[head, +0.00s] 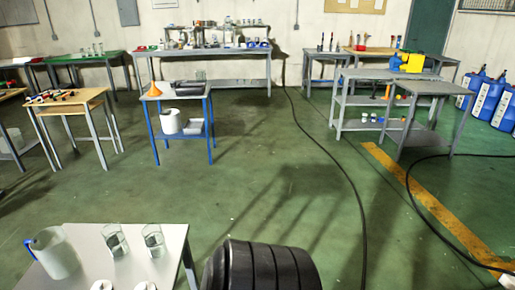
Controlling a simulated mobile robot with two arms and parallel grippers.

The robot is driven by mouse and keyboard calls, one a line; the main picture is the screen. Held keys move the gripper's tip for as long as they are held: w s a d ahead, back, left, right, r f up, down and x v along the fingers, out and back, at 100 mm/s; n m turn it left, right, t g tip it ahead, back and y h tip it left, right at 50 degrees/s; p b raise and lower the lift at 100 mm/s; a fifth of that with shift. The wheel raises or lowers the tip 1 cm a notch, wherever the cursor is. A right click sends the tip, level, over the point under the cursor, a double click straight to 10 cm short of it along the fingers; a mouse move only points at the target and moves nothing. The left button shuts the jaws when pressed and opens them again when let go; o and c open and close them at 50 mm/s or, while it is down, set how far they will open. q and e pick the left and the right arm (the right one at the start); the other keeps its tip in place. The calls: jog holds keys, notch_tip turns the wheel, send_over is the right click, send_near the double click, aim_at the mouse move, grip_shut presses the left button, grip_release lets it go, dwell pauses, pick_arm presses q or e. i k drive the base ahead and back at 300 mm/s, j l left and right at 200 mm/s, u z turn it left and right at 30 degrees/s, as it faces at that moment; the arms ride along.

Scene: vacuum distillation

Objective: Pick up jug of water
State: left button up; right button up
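A translucent, whitish jug (56,254) with a blue handle on its left side stands upright near the left end of the pale table (90,234) at the bottom left of the head view. The jug is the likely jug of water, but I cannot tell its fill level. Two clear glass beakers (115,240) stand to its right, apart from it. The lower part of the table is cut off by the picture's edge. Neither of my grippers is in view.
Two white round items (102,285) sit at the table's near edge. A blue-framed cart (180,95), a wooden table (70,102) and grey benches (420,88) stand farther back. Black cables (345,175) cross the green floor at right.

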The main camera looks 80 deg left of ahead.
aim_at(50, 253)
jog(key=k+u, duration=0.15)
jog(key=k, duration=0.4)
jog(key=k+u, duration=0.15)
jog(key=k, duration=0.4)
jog(key=k+j+u, duration=0.15)
jog(key=k, duration=0.35)
jog(key=k+j+u, duration=0.15)
jog(key=k, duration=0.4)
jog(key=k+j, duration=0.15)
jog(key=j, duration=0.25)
jog(key=k+j+u, duration=0.1)
jog(key=j, duration=0.3)
jog(key=k+j+u, duration=0.1)
jog(key=j, duration=0.3)
jog(key=k+j, duration=0.2)
jog(key=j, duration=0.2)
jog(key=k+j+u, duration=0.1)
jog(key=j, duration=0.3)
jog(key=k, duration=0.05)
